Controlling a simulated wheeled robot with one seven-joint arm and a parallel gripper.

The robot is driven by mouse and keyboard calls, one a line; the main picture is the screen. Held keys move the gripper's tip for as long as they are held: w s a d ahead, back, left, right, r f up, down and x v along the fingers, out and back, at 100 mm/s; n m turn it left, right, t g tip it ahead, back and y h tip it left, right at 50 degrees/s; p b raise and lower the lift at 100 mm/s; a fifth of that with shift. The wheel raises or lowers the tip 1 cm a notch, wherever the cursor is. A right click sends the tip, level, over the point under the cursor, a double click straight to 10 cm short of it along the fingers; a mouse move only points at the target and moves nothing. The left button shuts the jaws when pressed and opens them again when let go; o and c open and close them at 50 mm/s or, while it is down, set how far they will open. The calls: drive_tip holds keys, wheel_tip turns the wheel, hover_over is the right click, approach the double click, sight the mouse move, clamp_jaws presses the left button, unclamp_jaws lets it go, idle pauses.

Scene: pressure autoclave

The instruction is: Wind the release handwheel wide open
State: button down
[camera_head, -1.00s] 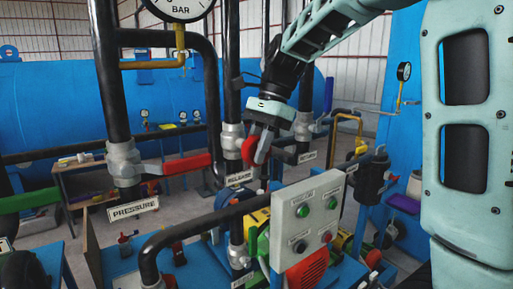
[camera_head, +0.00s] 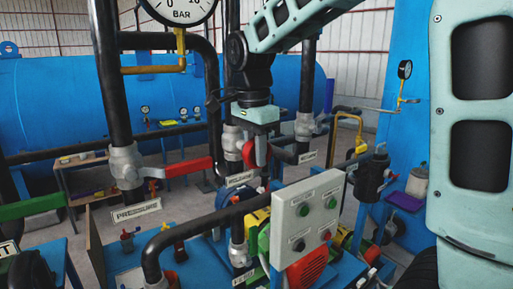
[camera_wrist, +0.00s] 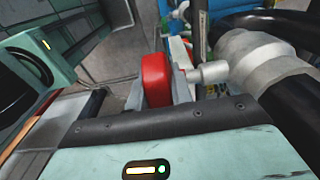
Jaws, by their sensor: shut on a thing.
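The red release handwheel (camera_head: 250,153) sits on the grey valve body of a black vertical pipe, above a tag lettered RELEASE (camera_head: 240,179). My gripper (camera_head: 258,148) comes down on it from above and is shut on its rim. In the wrist view the red handwheel (camera_wrist: 156,79) shows edge-on between the fingers, with its metal stem and the grey valve body (camera_wrist: 262,62) to the right. Part of the wheel is hidden by my fingers.
A red lever (camera_head: 188,168) on the pressure pipe is to the left. A grey control box (camera_head: 308,216) with several buttons stands in front, below right. A yellow bent pipe (camera_head: 352,130) and a black fitting (camera_head: 371,178) are at right. A pressure gauge (camera_head: 180,8) hangs above.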

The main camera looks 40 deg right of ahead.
drive_tip(key=h+b, duration=0.2)
drive_tip(key=h, duration=0.1)
drive_tip(key=h+b, duration=0.1)
drive_tip(key=shift+a+f, duration=0.2)
drive_tip(key=shift+f, duration=0.1)
drive_tip(key=shift+h+b, duration=1.05)
drive_tip(key=shift+h, duration=0.05)
drive_tip(key=shift+r+h+b, duration=0.1)
drive_tip(key=shift+h+b, duration=0.4)
drive_tip(key=shift+r, duration=0.1)
drive_tip(key=c, duration=1.2)
unclamp_jaws()
drive_tip(key=shift+c, duration=0.2)
drive_tip(key=v, duration=1.7)
drive_tip(key=shift+a+b, duration=0.25)
drive_tip(key=shift+b, duration=0.15)
